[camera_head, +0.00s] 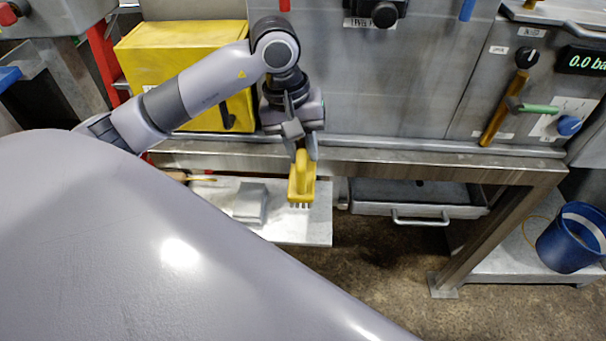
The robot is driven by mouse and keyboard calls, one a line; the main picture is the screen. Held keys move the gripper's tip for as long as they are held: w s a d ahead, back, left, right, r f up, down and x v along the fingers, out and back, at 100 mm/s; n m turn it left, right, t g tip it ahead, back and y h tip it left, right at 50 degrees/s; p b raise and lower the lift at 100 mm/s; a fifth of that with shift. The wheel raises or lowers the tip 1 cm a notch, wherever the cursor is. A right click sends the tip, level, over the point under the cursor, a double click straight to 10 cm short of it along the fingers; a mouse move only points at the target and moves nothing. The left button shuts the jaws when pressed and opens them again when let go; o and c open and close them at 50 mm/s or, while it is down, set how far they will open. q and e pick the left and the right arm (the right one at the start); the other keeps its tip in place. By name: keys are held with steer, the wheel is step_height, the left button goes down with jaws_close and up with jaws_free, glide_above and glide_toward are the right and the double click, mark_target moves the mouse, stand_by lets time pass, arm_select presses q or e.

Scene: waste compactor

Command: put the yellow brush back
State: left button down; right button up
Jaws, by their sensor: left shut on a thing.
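The yellow brush (301,185) hangs below my left gripper (304,151), in the middle of the camera view. The gripper points down and is shut on the top of the brush's yellow handle. The brush is roughly upright, with its pale bristles facing down over the right part of a light grey shelf (318,226). I cannot tell whether the bristles touch the shelf. My right gripper is not in view.
A grey block (250,203) sits on the shelf just left of the brush. A metal frame beam (400,160) runs above the shelf. A drawer (415,204) is to the right, a yellow box (185,65) behind my arm, and a blue bucket (572,240) far right.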

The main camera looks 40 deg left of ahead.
mark_target(291, 171)
arm_select(q)
step_height(291, 171, down, 7)
steer(key=shift+f, duration=0.3)
steer(key=c, duration=1)
jaws_free()
steer(key=shift+o, duration=0.2)
steer(key=shift+r, duration=0.35)
step_height(291, 171, up, 11)
steer(key=s+a, duration=0.1)
steer(key=a, duration=0.1)
steer(key=shift+r, duration=0.2)
steer(key=shift+s, duration=0.2)
